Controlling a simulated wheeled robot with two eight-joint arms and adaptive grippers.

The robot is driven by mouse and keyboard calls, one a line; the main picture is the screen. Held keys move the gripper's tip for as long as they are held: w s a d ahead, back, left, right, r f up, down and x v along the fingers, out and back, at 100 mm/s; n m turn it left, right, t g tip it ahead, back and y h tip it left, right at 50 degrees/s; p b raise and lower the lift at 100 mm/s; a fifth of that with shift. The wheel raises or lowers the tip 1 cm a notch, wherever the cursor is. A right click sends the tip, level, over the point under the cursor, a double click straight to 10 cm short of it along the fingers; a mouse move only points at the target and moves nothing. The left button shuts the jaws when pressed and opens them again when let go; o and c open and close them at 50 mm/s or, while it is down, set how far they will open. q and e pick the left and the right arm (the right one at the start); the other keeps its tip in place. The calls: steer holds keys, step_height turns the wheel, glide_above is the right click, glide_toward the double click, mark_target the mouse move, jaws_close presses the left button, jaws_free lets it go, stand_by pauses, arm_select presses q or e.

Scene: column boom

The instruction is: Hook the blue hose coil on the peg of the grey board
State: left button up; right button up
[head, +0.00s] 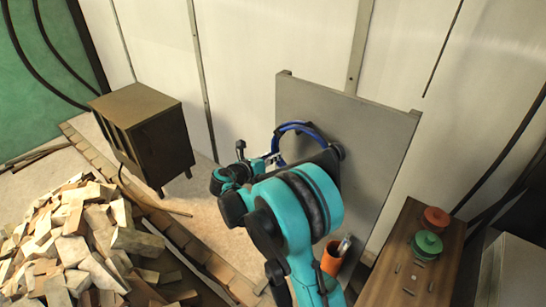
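The grey board (375,140) stands upright against the white wall, right of the middle. The blue hose coil (297,127) shows as an arc in front of the board's left part; my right arm hides its lower part. My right gripper (262,160) is at the coil's left side, very close to it or touching it. Its fingers are small and partly hidden, so I cannot tell whether they are shut on the coil. I cannot make out the peg; my arm covers part of the board. My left gripper is not in view.
A dark wooden cabinet (145,130) stands at the left. A heap of wooden blocks (80,240) lies at the lower left. A wooden bench (410,260) at the right holds a green pot (427,244) and a red pot (435,219). An orange container (331,259) stands beside my arm.

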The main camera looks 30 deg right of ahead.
steer(key=o, duration=0.4)
steer(key=shift+o, duration=0.2)
steer(key=shift+a, duration=0.1)
steer(key=v, duration=1.2)
steer(key=s+a+f+m+y+b, duration=0.3)
steer(key=s+f+m+y, duration=0.1)
steer(key=s+m, duration=0.3)
steer(key=s+a+f+m+y+b, duration=0.3)
steer(key=s+f+m+y, duration=0.2)
steer(key=s+m, duration=0.3)
steer(key=s+a+f+m+t+y+b, duration=0.1)
steer(key=s+a+f+m+y+b, duration=0.2)
steer(key=s+f+m, duration=0.3)
steer(key=s+m+y+b, duration=0.1)
steer(key=s+m, duration=0.1)
steer(key=m, duration=0.3)
steer(key=shift+s+a+m, duration=0.2)
steer(key=shift+a+m, duration=0.2)
